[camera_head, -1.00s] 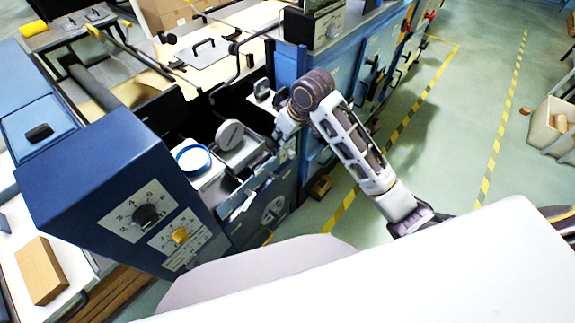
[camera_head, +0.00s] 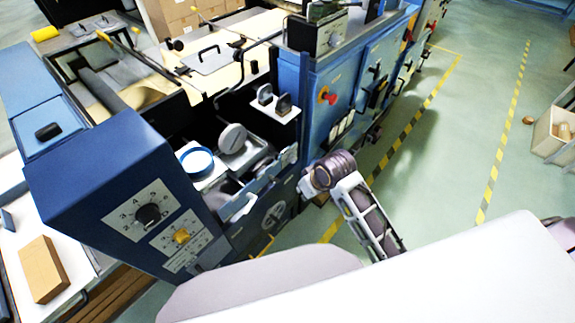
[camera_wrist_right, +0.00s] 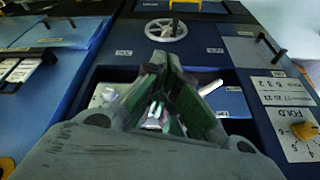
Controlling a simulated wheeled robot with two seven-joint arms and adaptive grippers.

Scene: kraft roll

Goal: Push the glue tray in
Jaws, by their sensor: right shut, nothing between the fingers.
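The glue tray appears to be the shallow, light-edged tray (camera_head: 262,186) in the opening of the blue machine's front. It holds or borders a white pot with a blue rim (camera_head: 196,160) and a round grey cap (camera_head: 232,138); I cannot tell how far out it sits. My right gripper (camera_wrist_right: 163,60) is shut and empty, its fingers in front of a dark recess with pale and blue parts (camera_wrist_right: 232,103) in the right wrist view. These parts are partly hidden by the fingers; contact cannot be told. In the head view its wrist is right of the tray. My left gripper is out of view.
A control box with a black knob and a yellow knob (camera_head: 181,236) stands left of the opening. A handwheel (camera_wrist_right: 166,31) is on the front panel. A cardboard box (camera_head: 42,270) lies on the white table at left.

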